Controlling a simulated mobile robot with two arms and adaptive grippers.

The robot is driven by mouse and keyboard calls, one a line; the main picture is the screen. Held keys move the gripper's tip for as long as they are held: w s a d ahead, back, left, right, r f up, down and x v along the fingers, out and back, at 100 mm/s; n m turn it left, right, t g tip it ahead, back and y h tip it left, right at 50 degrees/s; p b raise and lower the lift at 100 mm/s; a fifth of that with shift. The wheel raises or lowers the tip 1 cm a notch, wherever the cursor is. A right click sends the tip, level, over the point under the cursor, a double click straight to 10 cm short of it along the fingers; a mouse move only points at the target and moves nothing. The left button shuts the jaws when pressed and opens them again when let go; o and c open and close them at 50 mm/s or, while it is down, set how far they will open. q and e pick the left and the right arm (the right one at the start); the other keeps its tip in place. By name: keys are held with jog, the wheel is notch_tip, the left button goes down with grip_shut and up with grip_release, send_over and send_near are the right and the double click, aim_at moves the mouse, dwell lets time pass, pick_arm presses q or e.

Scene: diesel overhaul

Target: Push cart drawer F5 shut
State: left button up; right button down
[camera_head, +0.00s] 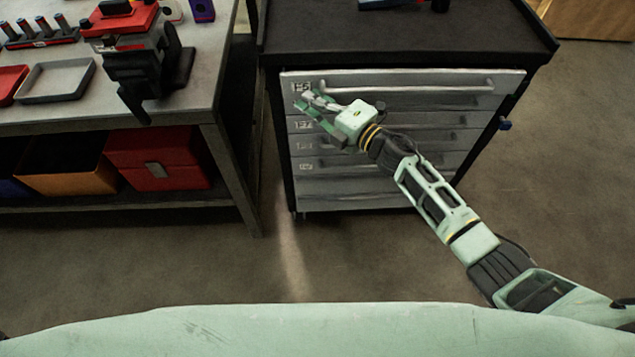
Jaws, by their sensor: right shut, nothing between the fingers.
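The tool cart (405,38) stands at the upper middle with a dark top and grey drawer fronts. Its top drawer, F5 (440,90), carries a label at its left end and a long bar handle. Its front looks wider than the fronts below and seems to stand out from the cart; how far is hard to tell. My right gripper (312,104) is shut and empty in front of the left part of this drawer, just below the handle's left end. Whether it touches the front cannot be told. My left gripper is not in view.
Several closed-looking drawers (400,188) lie below. A workbench (215,100) on the left holds a red vise (120,20), a grey tray (55,80) and a socket rack; red and orange bins (70,168) sit beneath. The floor before the cart is clear.

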jog(key=shift+w+b, duration=0.4)
jog(key=shift+w, duration=0.6)
jog(key=shift+w+r, duration=0.1)
jog(key=shift+r, duration=0.15)
